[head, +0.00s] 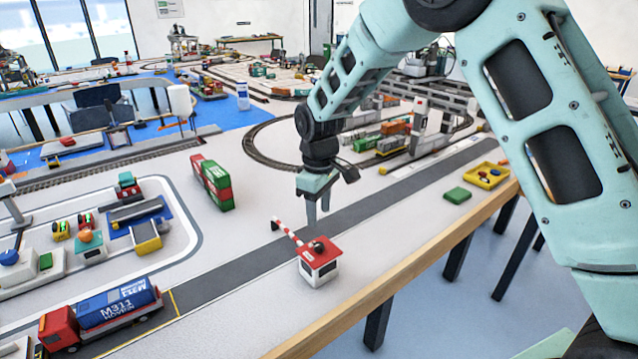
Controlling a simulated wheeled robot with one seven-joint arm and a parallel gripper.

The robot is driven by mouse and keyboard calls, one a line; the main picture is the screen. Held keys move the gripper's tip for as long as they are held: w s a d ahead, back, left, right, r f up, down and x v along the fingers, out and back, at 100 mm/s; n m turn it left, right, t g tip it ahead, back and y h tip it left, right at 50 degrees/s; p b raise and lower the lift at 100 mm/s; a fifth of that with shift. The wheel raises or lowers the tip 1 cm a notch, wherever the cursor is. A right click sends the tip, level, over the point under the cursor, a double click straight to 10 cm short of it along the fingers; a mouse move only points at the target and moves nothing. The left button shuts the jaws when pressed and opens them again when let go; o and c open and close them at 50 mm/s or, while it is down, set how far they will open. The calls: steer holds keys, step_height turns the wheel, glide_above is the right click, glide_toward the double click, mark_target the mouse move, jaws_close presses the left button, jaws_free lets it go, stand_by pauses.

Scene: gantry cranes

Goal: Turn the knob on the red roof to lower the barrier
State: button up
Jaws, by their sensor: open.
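A small white booth with a red roof (329,252) stands on the table near its front edge. A dark knob (317,246) sits on the roof. A red and white striped barrier (289,231) slants up from the booth toward the upper left, over the grey road. My gripper (318,215) is open and empty, pointing down above the road, just behind the booth and above the knob in the picture. It looks apart from the knob, though the exact gap is hard to tell.
A blue and red truck (110,310) stands on the road at lower left. Red and green containers (212,182) stand behind the road. A green block (457,195) and a yellow tray (487,176) lie at right. The table's wooden edge (400,270) runs close in front of the booth.

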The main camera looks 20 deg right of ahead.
step_height(320, 180, up, 8)
steer(key=shift+b, duration=0.3)
stand_by(0.3)
steer(key=s+a+r+y, duration=0.1)
steer(key=s+a, duration=0.3)
steer(key=s, duration=0.3)
steer(key=s+a+r, duration=0.1)
steer(key=s+a, duration=0.2)
steer(key=s, duration=0.5)
steer(key=s+f, duration=0.2)
steer(key=s, duration=1.6)
steer(key=shift+s+d+f+m, duration=0.2)
steer(key=shift+s+d+m, duration=0.1)
steer(key=shift+s, duration=0.05)
